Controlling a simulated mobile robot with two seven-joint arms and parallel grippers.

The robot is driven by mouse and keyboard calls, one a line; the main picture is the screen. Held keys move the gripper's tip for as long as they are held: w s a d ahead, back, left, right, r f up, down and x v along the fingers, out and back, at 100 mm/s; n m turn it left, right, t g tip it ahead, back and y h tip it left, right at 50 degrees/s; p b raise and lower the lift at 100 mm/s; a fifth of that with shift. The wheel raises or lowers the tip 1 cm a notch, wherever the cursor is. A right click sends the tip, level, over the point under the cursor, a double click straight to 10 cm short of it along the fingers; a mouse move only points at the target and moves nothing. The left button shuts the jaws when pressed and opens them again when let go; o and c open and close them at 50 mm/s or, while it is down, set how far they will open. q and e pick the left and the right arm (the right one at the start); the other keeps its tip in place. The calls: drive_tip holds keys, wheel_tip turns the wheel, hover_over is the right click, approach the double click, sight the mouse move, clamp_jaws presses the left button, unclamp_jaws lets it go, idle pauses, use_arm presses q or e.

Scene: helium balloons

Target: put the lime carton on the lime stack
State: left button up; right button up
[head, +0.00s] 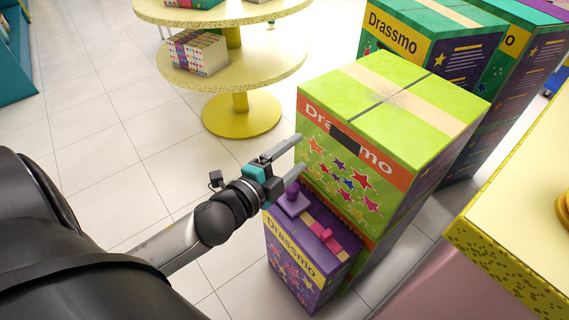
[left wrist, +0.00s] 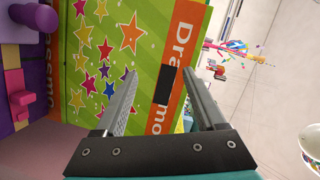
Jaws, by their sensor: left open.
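The lime carton (head: 390,95) has a lime top with a beige tape strip, an orange band and coloured stars on its side. It sits on another box whose lower part shows little. A dark slot (head: 346,138) is in the orange band; it also shows in the left wrist view (left wrist: 165,85). My left gripper (head: 299,152) is open and empty, its fingers pointing at the carton's starred face near the slot. In the left wrist view the slot lies between the fingers (left wrist: 165,98). I cannot tell whether they touch the carton. My right gripper is not in view.
A purple carton (head: 290,268) with pink and purple pieces on top stands right below my left gripper. Green-topped Drassmo stacks (head: 435,25) stand behind. A yellow round tiered table (head: 235,75) is at the back, a yellow counter (head: 515,190) at the right. White floor is open at the left.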

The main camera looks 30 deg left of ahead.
use_arm(q)
drive_tip(key=s+a+f+n+g+y, duration=0.2)
drive_tip(key=s+f+n+g+y, duration=0.15)
drive_tip(key=f+n, duration=0.45)
drive_tip(key=s+d+f+n+g+h, duration=0.1)
drive_tip(key=s+d+f+n+g, duration=0.2)
drive_tip(key=s+f, duration=0.3)
drive_tip(key=s+d+f+n+g+h, duration=0.1)
drive_tip(key=s+d+f+n+g, duration=0.1)
drive_tip(key=s+d+f+g, duration=0.3)
drive_tip(key=shift+s+d+f+n+g, duration=0.3)
drive_tip(key=shift+s+f+n+g, duration=0.1)
drive_tip(key=shift+s+f+g, duration=0.35)
